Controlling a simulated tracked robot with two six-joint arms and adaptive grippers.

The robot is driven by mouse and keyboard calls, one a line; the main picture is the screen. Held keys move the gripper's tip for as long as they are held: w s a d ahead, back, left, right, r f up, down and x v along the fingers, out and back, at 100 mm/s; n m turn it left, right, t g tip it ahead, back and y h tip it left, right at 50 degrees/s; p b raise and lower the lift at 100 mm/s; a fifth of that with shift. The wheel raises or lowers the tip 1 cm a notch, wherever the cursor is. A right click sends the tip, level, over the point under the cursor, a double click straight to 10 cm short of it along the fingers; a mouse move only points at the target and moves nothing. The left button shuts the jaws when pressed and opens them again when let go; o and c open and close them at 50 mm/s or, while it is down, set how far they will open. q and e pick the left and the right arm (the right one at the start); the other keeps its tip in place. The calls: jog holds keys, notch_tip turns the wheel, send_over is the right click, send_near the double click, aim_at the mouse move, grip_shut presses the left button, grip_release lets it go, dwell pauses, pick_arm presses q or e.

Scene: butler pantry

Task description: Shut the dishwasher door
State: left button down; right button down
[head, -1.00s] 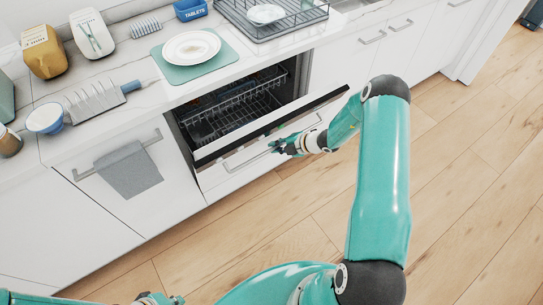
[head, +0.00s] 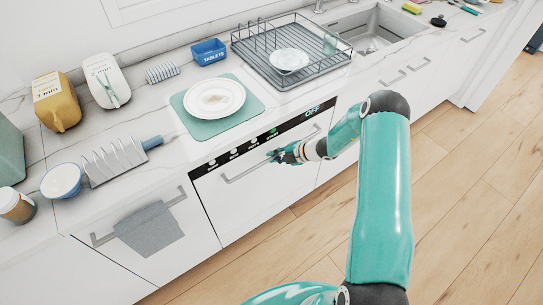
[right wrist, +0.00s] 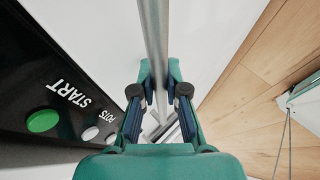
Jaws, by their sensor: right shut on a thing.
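The dishwasher door (head: 250,200) is white and stands upright, looking flush with the cabinet fronts. No opening or rack shows in the head view. Its black control strip (head: 238,155) runs along the top, with a display reading OFF. In the right wrist view the strip (right wrist: 45,85) shows a green START button. My right gripper (head: 275,156) is at the right part of the bar handle (head: 244,172). In the right wrist view its fingers (right wrist: 160,97) are shut on the grey handle bar (right wrist: 154,35). My left gripper is not in view.
On the counter above stand a plate (head: 214,97) on a green mat (head: 190,127), a dish rack (head: 297,85), a blue tablets box (head: 208,51) and a bowl (head: 62,181). A towel (head: 149,229) hangs on the left cabinet. The wooden floor (head: 450,200) is clear.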

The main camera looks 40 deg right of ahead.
jog(key=shift+w+d+r, duration=0.25)
jog(key=shift+w+d, duration=0.05)
jog(key=c, duration=1.2)
grip_release()
jog(key=shift+w, duration=0.1)
jog(key=shift+f, duration=0.1)
jog(key=shift+a, duration=0.15)
jog(key=v, duration=1.2)
jog(key=shift+f, duration=0.15)
